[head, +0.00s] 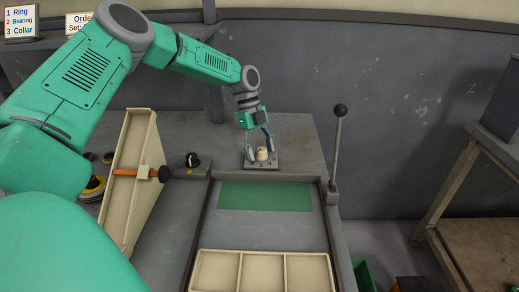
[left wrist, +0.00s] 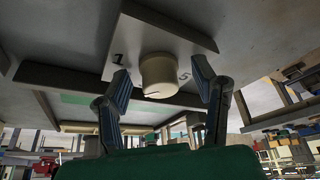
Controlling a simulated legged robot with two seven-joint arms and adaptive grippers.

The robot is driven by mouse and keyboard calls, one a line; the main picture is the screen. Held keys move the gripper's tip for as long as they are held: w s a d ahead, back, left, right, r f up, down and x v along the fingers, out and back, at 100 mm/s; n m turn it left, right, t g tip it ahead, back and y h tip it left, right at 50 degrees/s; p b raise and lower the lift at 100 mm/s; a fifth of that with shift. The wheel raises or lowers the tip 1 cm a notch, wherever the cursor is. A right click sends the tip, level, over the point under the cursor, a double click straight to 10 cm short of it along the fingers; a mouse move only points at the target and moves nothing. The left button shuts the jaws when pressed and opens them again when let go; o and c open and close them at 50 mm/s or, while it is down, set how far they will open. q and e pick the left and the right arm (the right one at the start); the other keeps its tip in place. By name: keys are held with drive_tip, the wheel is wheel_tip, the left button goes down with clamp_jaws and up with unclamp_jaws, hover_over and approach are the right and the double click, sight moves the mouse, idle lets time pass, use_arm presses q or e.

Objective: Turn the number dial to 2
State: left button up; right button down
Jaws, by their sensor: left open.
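The number dial is a cream round knob (head: 262,153) on a small grey plate (head: 262,166) at the back of the bench. In the left wrist view the knob (left wrist: 158,72) shows a dark pointer line low on its face. A 1 and a 5 are readable on the plate (left wrist: 150,28) to either side of it; other numbers are hidden or unclear. My left gripper (head: 260,152) is open, with one finger on each side of the knob. It also shows in the left wrist view (left wrist: 163,88), where gaps appear between fingers and knob. My right gripper is out of view.
A black knob (head: 192,160) on a grey block stands left of the dial. An orange-handled hammer (head: 130,172) lies across a cream bin (head: 142,125). A ball-topped lever (head: 338,145) rises at the right. The green mat (head: 265,197) is clear; a compartment tray (head: 264,253) is in front.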

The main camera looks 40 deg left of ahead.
use_arm(q)
drive_tip(key=shift+w+a+r, duration=0.15)
drive_tip(key=shift+a+r, duration=0.2)
drive_tip(key=shift+r, duration=0.1)
drive_tip(key=a, duration=0.3)
drive_tip(key=w+a, duration=0.1)
drive_tip(key=a, duration=0.3)
drive_tip(key=w+a, duration=0.1)
drive_tip(key=a, duration=0.3)
drive_tip(key=shift+f, duration=0.15)
drive_tip(key=shift+w+a, duration=0.1)
drive_tip(key=shift+a, duration=0.2)
drive_tip(key=shift+d+r, duration=0.1)
drive_tip(key=shift+r, duration=0.1)
drive_tip(key=shift+a+f, duration=0.1)
drive_tip(key=shift+a, duration=0.15)
